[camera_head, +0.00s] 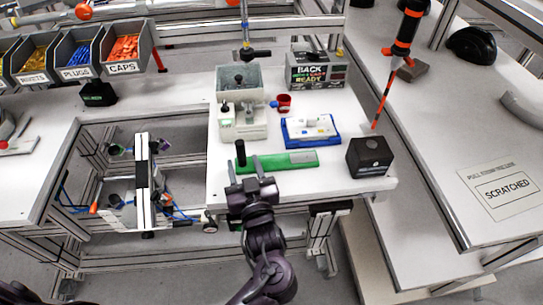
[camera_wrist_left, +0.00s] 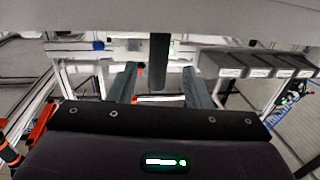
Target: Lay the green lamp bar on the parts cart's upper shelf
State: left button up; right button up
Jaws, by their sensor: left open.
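The green lamp bar (camera_head: 278,161) lies flat near the front edge of the white workbench (camera_head: 222,180) in the head view. A black upright peg (camera_head: 240,153) stands at its left end. My left gripper (camera_head: 252,186) is at the bench's front edge, just in front of the bar, open and apart from it. In the left wrist view the two fingers of the gripper (camera_wrist_left: 160,82) are spread, with a dark post (camera_wrist_left: 160,62) showing between them; I cannot tell whether it is the peg. I cannot make out the parts cart's upper shelf. My right gripper is not in view.
A black box (camera_head: 369,157) stands right of the bar, and a blue-edged tray (camera_head: 310,130) lies behind it. A pale machine (camera_head: 242,118) and a red cup (camera_head: 284,103) are farther back. Labelled bins (camera_head: 75,58) are at left. The right-hand bench (camera_head: 430,140) has free room.

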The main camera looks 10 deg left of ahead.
aim_at(242, 155)
pick_arm(q)
jog(key=x, duration=0.2)
jog(key=p+x, duration=0.1)
jog(key=x, duration=0.1)
jog(key=shift+w+r+p, duration=0.2)
jog(key=shift+r+p, duration=0.05)
jog(key=shift+p, duration=0.05)
jog(key=shift+w+a+f, duration=0.1)
jog(key=shift+w, duration=0.15)
jog(key=shift+s, duration=0.1)
jog(key=shift+c, duration=0.4)
grip_shut()
